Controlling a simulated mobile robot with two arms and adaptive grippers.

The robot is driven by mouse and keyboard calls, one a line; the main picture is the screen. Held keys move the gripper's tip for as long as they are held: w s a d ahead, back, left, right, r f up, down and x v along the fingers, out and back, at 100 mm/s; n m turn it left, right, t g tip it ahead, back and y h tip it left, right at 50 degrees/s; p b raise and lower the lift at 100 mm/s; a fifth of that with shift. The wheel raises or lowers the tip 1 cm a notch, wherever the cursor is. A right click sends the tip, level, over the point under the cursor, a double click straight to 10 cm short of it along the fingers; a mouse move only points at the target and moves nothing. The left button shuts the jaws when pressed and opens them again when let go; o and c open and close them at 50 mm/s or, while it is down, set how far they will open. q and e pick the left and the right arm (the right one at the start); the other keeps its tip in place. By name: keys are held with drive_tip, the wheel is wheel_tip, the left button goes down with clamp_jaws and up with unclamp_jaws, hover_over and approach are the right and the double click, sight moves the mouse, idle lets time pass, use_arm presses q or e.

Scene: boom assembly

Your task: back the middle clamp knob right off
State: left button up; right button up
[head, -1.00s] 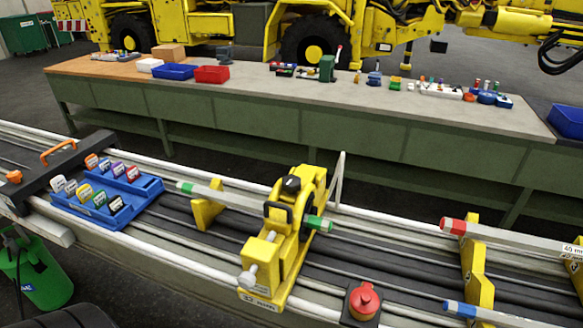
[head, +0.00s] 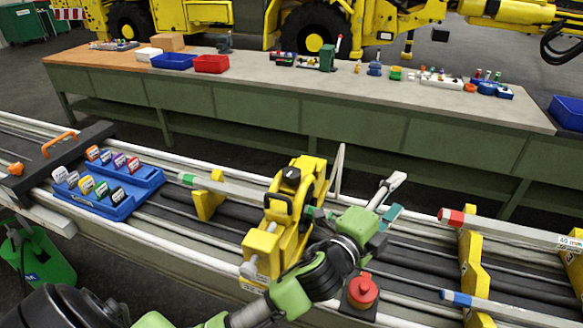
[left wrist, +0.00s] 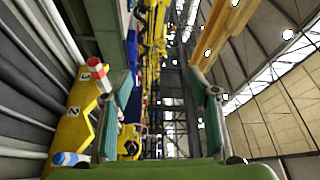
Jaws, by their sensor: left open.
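The yellow clamp (head: 262,245) stands on the rails in the middle of the head view, with a black knob (head: 291,175) on top and a black loop-shaped part below it. A grey rod with a green end (head: 187,178) runs into the clamp. My left gripper (head: 398,194) is open and empty, to the right of the clamp and apart from the knob. Its arm crosses in front of the clamp's lower right side and hides part of it. In the left wrist view my open fingers (left wrist: 157,78) have nothing between them. The right gripper is not in view.
Yellow stands (head: 470,262) hold red-ended and blue-ended rods at right. A blue rack (head: 145,185) with labelled pieces lies at left. The long workbench (head: 330,120) stands behind the rails.

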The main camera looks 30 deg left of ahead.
use_arm(q)
drive_tip(key=w+d+r+m+g+h, duration=0.25)
drive_tip(key=d+r+m+h, duration=0.95)
drive_tip(key=m, duration=0.8)
drive_tip(key=m+g+y, duration=1.6)
drive_tip(key=m, duration=0.8)
hover_over(292, 171)
drive_tip(key=f, duration=0.1)
wheel_tip(292, 171, down, 14)
drive_tip(key=p, duration=0.3)
drive_tip(key=shift+s+r, duration=0.1)
drive_tip(key=shift+r, duration=0.15)
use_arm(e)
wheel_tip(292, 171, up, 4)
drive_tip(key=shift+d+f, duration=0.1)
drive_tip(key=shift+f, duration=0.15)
